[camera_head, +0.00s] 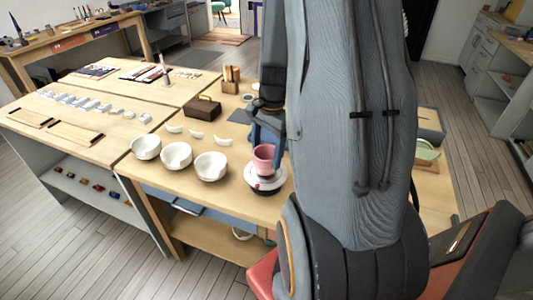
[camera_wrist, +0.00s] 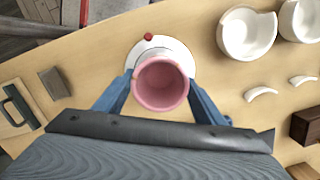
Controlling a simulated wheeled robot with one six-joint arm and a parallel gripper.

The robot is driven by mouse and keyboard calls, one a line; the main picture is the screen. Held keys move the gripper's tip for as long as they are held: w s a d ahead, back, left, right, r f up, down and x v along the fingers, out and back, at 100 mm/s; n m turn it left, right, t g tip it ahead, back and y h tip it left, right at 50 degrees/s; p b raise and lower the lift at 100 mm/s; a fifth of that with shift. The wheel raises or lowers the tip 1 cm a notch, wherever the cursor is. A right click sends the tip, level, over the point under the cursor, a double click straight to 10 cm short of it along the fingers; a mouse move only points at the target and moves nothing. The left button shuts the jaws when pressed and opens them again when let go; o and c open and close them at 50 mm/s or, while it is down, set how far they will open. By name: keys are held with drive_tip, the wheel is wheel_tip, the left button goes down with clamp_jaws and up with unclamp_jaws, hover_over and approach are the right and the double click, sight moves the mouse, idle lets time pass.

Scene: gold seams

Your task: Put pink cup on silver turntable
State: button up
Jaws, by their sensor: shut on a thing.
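The pink cup (camera_head: 264,159) is upright at the silver turntable in the head view, and it also shows from above in the wrist view (camera_wrist: 160,84). My gripper (camera_wrist: 160,92) is shut on the pink cup, with one blue finger on each side of it. In the head view my gripper (camera_head: 266,146) comes down from behind my arm. The silver turntable (camera_head: 267,186) is a round pale disc with a dark base and a red knob, and its rim shows around the cup in the wrist view (camera_wrist: 146,48). I cannot tell whether the cup touches the disc.
Several white bowls (camera_head: 177,156) stand left of the turntable, with white shards (camera_head: 197,135) behind them. A brown box (camera_head: 203,108) is farther back on the wooden table (camera_head: 150,183). My arm hides much of the table's right part. A green bowl (camera_head: 427,150) sits at the right.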

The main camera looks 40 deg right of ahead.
drive_tip(key=shift+f, duration=0.4)
drive_tip(key=o, duration=1)
drive_tip(key=shift+f, duration=0.1)
wheel_tip(320, 180, up, 12)
drive_tip(key=d+b, duration=0.1)
drive_tip(key=b, duration=0.2)
drive_tip(key=s+a+f+n, duration=0.1)
drive_tip(key=a+n, duration=0.4)
drive_tip(key=a, duration=0.2)
drive_tip(key=s+a+f+n+t+h, duration=0.1)
drive_tip(key=s+a+f+n, duration=0.1)
drive_tip(key=a+n, duration=0.4)
drive_tip(key=s+a+f+n, duration=0.1)
drive_tip(key=a+f+n, duration=0.1)
drive_tip(key=a+n, duration=0.3)
drive_tip(key=shift+s+a+f+n+t, duration=0.1)
drive_tip(key=shift+s+a+n+t, duration=0.1)
drive_tip(key=shift+a, duration=0.65)
drive_tip(key=shift+s+a+n+t, duration=0.1)
drive_tip(key=shift+a+n, duration=0.1)
drive_tip(key=shift+a, duration=0.6)
